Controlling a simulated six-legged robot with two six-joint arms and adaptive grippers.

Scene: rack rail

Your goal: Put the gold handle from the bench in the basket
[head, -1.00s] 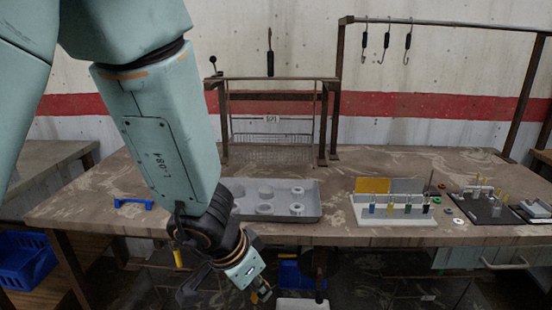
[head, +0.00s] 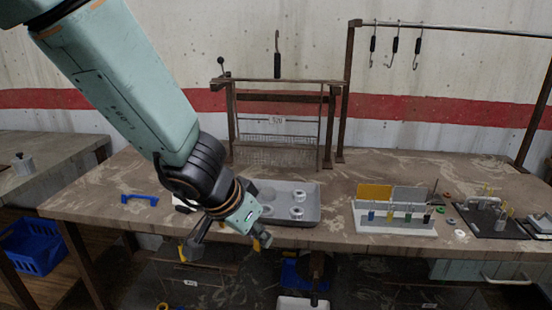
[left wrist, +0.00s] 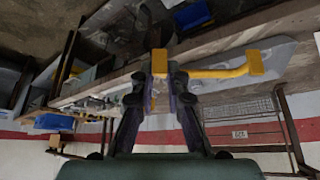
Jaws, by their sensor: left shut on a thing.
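My left gripper (head: 258,236) is low in front of the bench's front edge. In the left wrist view its fingers (left wrist: 160,85) are shut on the gold handle (left wrist: 222,72), a yellow bar with bent ends. In the head view only a small part of the gold handle (head: 264,240) shows at the fingertips. A wire basket (head: 277,140) with a label hangs in the brown frame at the back of the bench (head: 100,195). A blue basket (head: 35,245) stands low at the left. I cannot tell which basket is meant. My right gripper is not in view.
A grey tray (head: 310,215) with round parts lies close behind my left gripper. A blue handle (head: 139,199) lies at the bench's left. A white holder (head: 395,220) with coloured pieces stands right of the tray. Hooks (head: 395,45) hang at the upper right.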

